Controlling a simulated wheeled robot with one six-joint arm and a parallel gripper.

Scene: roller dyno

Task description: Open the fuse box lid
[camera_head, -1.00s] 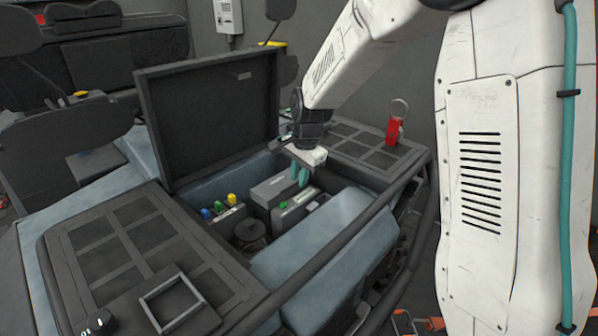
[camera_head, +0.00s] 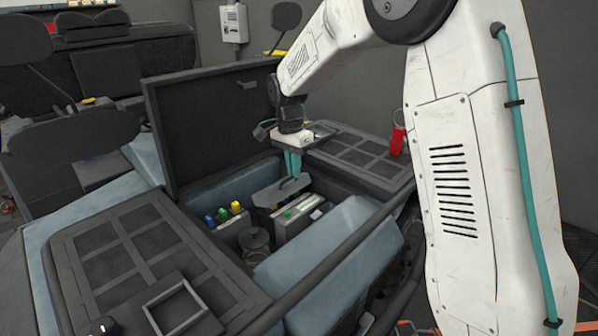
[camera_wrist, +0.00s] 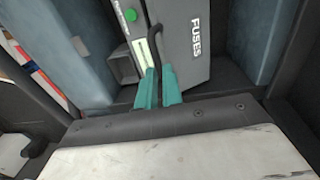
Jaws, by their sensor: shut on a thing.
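The grey fuse box (camera_head: 296,222) sits in the engine bay, with a green knob and pale strips showing on it. Its grey lid (camera_head: 268,197) appears raised behind these parts; its exact angle is hard to tell. In the wrist view the lid (camera_wrist: 197,62) bears the word FUSES and a dark curved handle (camera_wrist: 154,42). My gripper (camera_head: 292,174) reaches down from above with teal fingers. In the wrist view my gripper (camera_wrist: 159,78) is shut on the lid's handle, whose lower end passes between the fingertips.
A large dark hood panel (camera_head: 212,125) stands upright behind the bay. A battery-like box with blue, green and yellow caps (camera_head: 228,214) is left of the fuse box. A blue-grey block (camera_head: 320,245) lies in front. A red tag (camera_head: 398,140) is at the right.

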